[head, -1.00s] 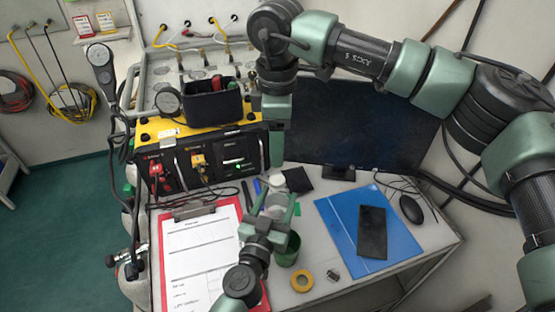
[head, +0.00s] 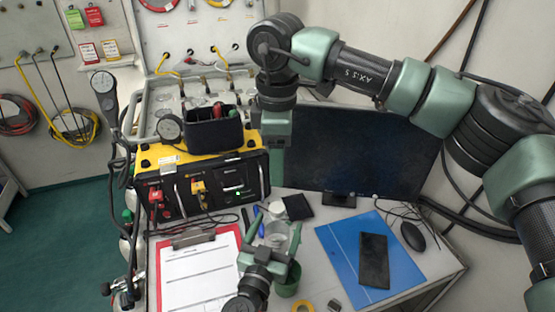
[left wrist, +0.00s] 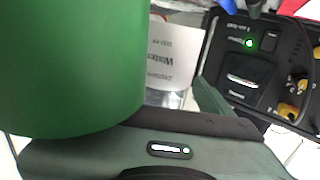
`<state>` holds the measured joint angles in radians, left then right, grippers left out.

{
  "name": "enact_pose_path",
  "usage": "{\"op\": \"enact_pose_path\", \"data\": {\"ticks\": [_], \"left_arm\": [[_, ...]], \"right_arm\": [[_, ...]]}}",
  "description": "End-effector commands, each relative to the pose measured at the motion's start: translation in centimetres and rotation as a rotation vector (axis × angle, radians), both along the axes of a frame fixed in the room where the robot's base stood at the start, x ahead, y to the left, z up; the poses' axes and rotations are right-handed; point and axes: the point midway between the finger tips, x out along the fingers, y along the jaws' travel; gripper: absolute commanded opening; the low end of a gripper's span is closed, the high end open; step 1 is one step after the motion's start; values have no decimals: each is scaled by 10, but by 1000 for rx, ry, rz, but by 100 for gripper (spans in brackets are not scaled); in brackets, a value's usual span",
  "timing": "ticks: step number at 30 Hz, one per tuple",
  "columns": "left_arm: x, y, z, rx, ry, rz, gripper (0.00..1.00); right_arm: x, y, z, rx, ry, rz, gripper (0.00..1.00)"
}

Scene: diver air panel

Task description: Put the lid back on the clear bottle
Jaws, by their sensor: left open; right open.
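The clear bottle (head: 276,230) stands on the desk, mostly hidden by my left gripper. In the left wrist view a clear bottle (left wrist: 178,98) with a white printed label shows partly. My left gripper (head: 269,234) is open, with a finger on each side of the bottle. I cannot tell whether they touch it. A small pale round thing (head: 277,209) shows at the bottle's far end in the head view; I cannot tell whether it is the lid. My right gripper (head: 278,160) is open and empty, pointing down above the back of the desk.
A green cup (head: 289,281) stands close to my left gripper and fills the left of the wrist view (left wrist: 70,65). A red clipboard (head: 238,239) lies left.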

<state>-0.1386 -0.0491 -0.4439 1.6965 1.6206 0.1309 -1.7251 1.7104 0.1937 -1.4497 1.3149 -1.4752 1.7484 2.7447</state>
Motion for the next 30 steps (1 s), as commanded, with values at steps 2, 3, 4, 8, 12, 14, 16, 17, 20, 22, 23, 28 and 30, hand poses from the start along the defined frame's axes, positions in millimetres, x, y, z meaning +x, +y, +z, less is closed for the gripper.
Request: {"op": "enact_pose_path", "data": {"ticks": [2,3,4,8,12,14,16,17,20,22,23,28,30], "left_arm": [[-8,3,-1,3,1,0,83],[-14,4,-2,3,2,0,83],[-19,6,-2,3,2,-1,83],[-42,13,-3,4,3,-1,83],[-61,19,-3,2,3,-1,83],[-66,21,-2,2,2,0,83],[-70,22,-1,2,2,0,83],[-71,22,-1,0,1,0,83],[-73,23,-1,0,1,0,83],[-72,23,0,0,1,0,83],[-72,23,-1,0,1,0,83],[-72,23,-1,0,1,0,83],[-72,23,0,0,1,0,83]], "right_arm": [[0,0,0,0,0,0,57],[0,0,0,0,0,0,57],[0,0,0,0,0,0,57],[0,0,-2,0,0,0,57],[0,0,-5,0,0,0,57],[0,0,-5,0,0,0,57],[0,0,-6,0,0,0,57],[0,0,-6,0,0,0,57],[0,0,-6,0,0,0,57],[0,0,-5,0,0,0,57],[0,0,-5,0,0,0,57],[0,0,-5,0,0,0,57],[0,0,-5,0,0,0,57]]}}
